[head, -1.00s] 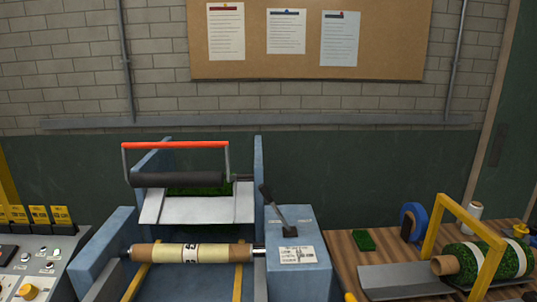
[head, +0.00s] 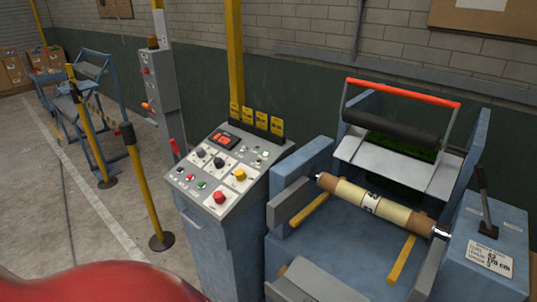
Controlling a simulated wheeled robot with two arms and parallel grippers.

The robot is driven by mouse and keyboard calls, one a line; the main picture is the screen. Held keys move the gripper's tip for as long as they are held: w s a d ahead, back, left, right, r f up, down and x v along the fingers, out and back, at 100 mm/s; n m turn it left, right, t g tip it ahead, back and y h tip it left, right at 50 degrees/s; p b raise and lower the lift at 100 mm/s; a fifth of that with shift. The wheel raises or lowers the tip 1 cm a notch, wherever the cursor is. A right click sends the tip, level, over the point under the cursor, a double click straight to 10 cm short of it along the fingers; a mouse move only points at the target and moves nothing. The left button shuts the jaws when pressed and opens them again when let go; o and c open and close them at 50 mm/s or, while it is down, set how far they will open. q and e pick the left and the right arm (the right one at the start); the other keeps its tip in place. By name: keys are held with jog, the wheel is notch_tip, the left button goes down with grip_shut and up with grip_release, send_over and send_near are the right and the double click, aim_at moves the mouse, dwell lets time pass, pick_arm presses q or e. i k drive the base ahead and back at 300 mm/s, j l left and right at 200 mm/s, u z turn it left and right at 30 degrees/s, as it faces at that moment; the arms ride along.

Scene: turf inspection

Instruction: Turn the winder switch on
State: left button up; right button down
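A sloped grey control panel (head: 225,168) stands left of the blue winder machine (head: 330,240). A cardboard core (head: 375,205) with a pale wrap lies across the machine. A black lever (head: 485,200) stands on its right-hand box. Neither of my grippers is in view.
A grey post box (head: 158,90) with a red handle stands behind the panel. Yellow posts (head: 147,190) and a blue frame (head: 95,85) stand at left. A red-handled bar (head: 402,92) spans the machine's top. The floor left of the panel is open.

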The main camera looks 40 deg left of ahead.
aim_at(219, 197)
jog(key=u, duration=1.6)
